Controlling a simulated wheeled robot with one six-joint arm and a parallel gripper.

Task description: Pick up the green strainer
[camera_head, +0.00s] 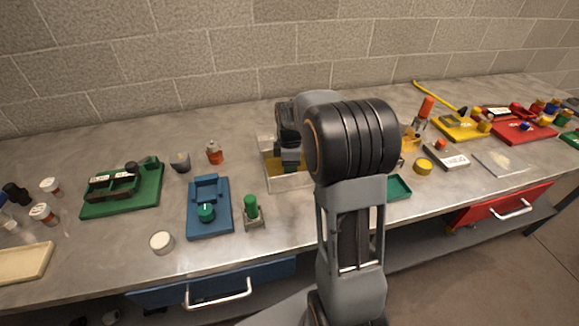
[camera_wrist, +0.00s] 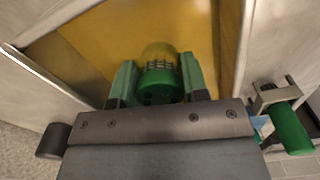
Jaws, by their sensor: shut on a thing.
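The green strainer (camera_wrist: 159,80) is a small green cylinder with a slotted band and a clear-looking top end. In the wrist view it sits between the two green-padded fingers of my gripper (camera_wrist: 160,82), which are shut on it. Behind it is the yellowish interior of a pale-walled bin (camera_wrist: 92,42). In the head view my gripper (camera_head: 290,168) reaches down into this bin (camera_head: 292,183), and my arm covers part of it. The strainer cannot be made out there. I cannot tell whether it touches the bin floor.
A green cylinder on a metal bracket (camera_head: 251,213) stands left of the bin. A blue fixture (camera_head: 207,222) and green fixture (camera_head: 123,199) lie further left. An orange-topped bottle (camera_head: 214,153) is near the bin. A green tray (camera_head: 397,188) and yellow cap (camera_head: 422,166) are right of my arm.

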